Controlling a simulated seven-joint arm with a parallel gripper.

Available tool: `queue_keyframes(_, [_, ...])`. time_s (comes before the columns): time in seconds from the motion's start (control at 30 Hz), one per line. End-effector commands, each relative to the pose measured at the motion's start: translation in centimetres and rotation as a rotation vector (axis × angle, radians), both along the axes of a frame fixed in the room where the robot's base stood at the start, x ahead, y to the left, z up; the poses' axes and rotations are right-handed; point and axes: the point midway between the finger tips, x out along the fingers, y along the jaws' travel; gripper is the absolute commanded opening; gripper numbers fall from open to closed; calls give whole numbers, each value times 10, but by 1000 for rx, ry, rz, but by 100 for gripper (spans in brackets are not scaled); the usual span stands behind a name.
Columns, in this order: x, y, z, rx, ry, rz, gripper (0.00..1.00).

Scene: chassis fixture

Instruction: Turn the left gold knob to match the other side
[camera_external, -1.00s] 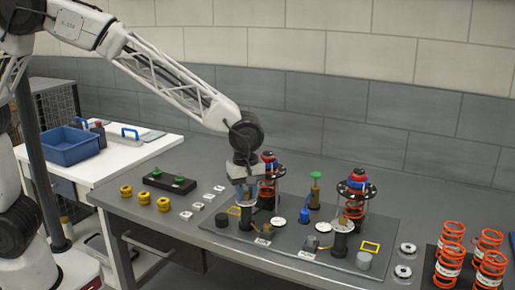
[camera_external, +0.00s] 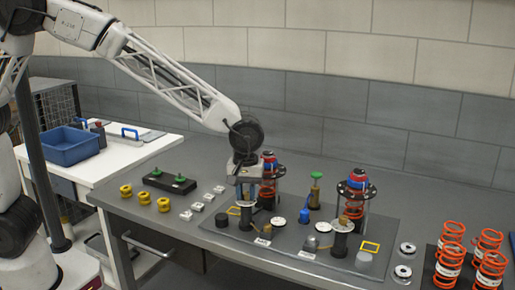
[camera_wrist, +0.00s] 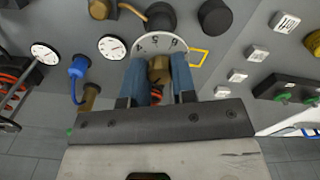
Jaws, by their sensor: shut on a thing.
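In the wrist view the left gold knob (camera_wrist: 159,69) sits between the blue-padded fingers of my gripper (camera_wrist: 161,82), which is shut on it. A white marked dial (camera_wrist: 160,42) shows just beyond the knob. In the external view my gripper (camera_external: 245,195) points down over the left station of the fixture plate and mostly hides this knob. The other gold knob (camera_external: 344,222) stands on the right station with nothing touching it. It also shows at the top of the wrist view (camera_wrist: 99,9). The exact angle of either knob is hard to tell.
Red-and-blue spring assemblies stand behind the left (camera_external: 269,178) and right (camera_external: 357,186) stations. White round gauges, a dark cap (camera_external: 221,220) and a grey cap (camera_external: 363,261) are nearby. Orange springs (camera_external: 489,245) stand at far right; yellow spools (camera_external: 144,198) lie left.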

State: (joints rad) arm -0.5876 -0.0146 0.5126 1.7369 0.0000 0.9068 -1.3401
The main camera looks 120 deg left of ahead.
Motion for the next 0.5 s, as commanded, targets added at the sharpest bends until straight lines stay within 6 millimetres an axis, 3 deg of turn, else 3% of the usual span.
queue_keyframes(0.5, [0,0,0,0,0,-397,0])
